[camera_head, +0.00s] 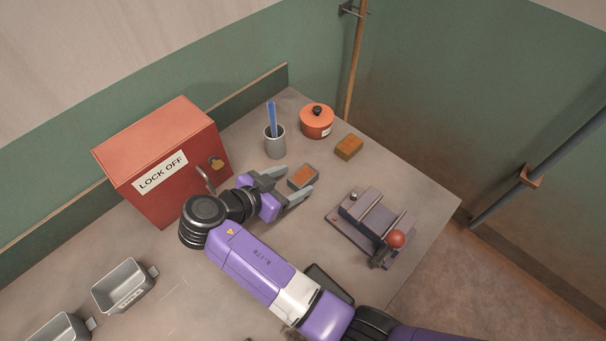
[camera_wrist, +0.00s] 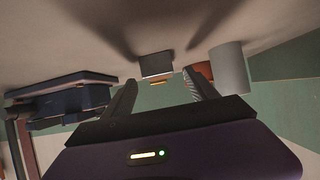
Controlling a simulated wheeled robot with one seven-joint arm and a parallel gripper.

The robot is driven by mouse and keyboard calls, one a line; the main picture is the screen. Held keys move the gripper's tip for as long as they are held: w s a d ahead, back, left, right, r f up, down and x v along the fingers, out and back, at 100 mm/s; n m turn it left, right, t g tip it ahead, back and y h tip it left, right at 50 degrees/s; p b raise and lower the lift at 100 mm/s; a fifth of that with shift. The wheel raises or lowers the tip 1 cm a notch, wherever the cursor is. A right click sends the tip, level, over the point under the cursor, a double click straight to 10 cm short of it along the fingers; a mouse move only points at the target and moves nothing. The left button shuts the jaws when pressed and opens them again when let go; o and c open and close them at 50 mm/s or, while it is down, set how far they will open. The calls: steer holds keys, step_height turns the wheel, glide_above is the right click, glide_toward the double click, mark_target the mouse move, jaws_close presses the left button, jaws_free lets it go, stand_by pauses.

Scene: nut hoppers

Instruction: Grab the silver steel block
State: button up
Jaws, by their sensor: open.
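A small grey block (camera_head: 292,184) with an orange-brown patch on top lies on the table. It is the only silver-looking block I see. In the wrist view it shows as a plain grey face (camera_wrist: 155,64) ahead, roughly between the fingertips. My gripper (camera_head: 298,179) is open, its fingers pointing right, low over the table. In the head view the fingertips lie on either side of the block. The wrist view shows the open fingers (camera_wrist: 160,78) with nothing held; whether they touch the block I cannot tell.
A brown-orange block (camera_head: 349,147) lies beyond, near an orange lidded pot (camera_head: 316,122). A grey cup (camera_head: 275,147) holds blue sticks. A dark vise (camera_head: 372,226) with a red knob stands right. A red lock-off box (camera_head: 165,165) stands left, metal hoppers (camera_head: 124,287) lower left.

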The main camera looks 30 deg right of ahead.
mark_target(302, 176)
steer(key=p+x, duration=0.1)
steer(key=x, duration=0.2)
steer(key=shift+w+d, duration=0.1)
steer(key=shift+d, duration=0.3)
steer(key=shift+w+d+f, duration=0.1)
steer(key=shift+d+f, duration=0.15)
steer(key=shift+d, duration=0.05)
steer(key=shift+p, duration=0.3)
jaws_close()
